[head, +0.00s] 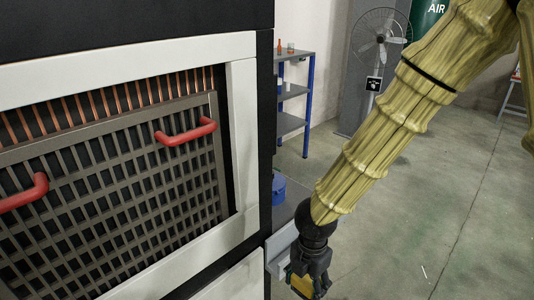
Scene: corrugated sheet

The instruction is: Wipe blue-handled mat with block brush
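My gripper (306,283) is at the bottom of the head view, pointing down, beside the lower right corner of the machine's white frame. A yellow-brown piece (300,286) shows between its dark fingers. The picture edge cuts it off, so I cannot tell whether it is the block brush or whether the fingers are closed on it. I see no blue-handled mat. The panel in view is a grey grid (140,165) with two red handles, standing tilted in the machine's opening.
The white frame (243,130) and black machine body fill the left. A ledge (278,258) lies beside my gripper. Behind stand a blue-framed shelf (292,92), a blue container (278,187) and a fan (378,38). The floor (440,200) at right is clear.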

